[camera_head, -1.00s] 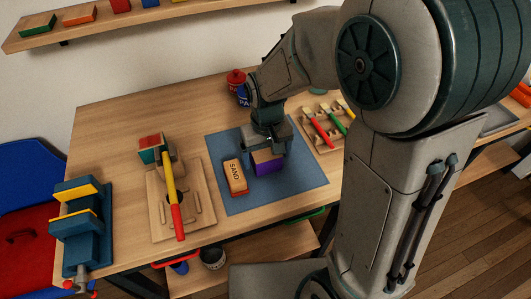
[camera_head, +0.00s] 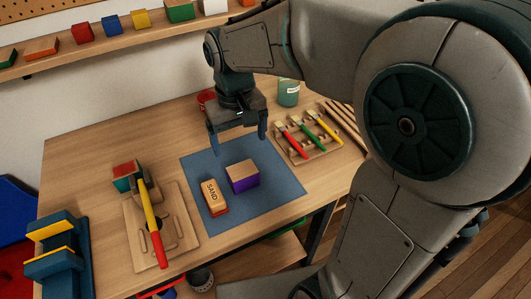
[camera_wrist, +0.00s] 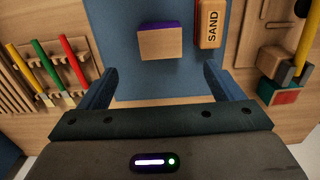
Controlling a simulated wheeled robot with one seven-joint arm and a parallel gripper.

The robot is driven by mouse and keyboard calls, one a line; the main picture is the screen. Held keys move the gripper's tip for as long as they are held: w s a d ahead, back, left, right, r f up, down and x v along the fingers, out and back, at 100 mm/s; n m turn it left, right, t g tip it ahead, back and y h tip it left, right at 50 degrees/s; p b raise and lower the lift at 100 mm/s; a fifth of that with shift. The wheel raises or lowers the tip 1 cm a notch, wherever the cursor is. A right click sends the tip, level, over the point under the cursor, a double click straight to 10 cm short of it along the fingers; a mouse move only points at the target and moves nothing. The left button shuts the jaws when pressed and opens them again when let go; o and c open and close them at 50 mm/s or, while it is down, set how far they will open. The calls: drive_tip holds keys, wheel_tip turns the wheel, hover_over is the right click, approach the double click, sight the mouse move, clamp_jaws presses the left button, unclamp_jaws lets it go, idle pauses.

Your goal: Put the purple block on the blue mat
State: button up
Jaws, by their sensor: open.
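The purple block (camera_head: 242,177), with a bare wood top, rests on the blue mat (camera_head: 270,200) near its middle. In the wrist view the block (camera_wrist: 160,42) shows mostly its wood side, with a thin purple edge, and lies beyond the fingertips. My gripper (camera_head: 238,143) is above the back part of the mat, behind and above the block. Its two fingers are spread wide with nothing between them; they also show in the wrist view (camera_wrist: 155,88). The block and the fingers are apart.
A sanding block marked SAND (camera_head: 214,196) lies on the mat just left of the purple block. A wooden board with a hammer (camera_head: 154,225) is at left. A rack of brushes (camera_head: 308,136) stands right of the mat. A green can (camera_head: 288,93) is at the back, under a wall shelf (camera_head: 90,52).

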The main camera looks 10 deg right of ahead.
drive_tip(key=s+d+f+m+t, duration=0.1)
drive_tip(key=s+d+m+t, duration=0.1)
drive_tip(key=s+d, duration=0.8)
drive_tip(key=shift+s+d+f+m+t, duration=0.15)
drive_tip(key=shift+d+m+t, duration=0.25)
drive_tip(key=shift+d+m, duration=0.35)
drive_tip(key=shift+r+p, duration=0.3)
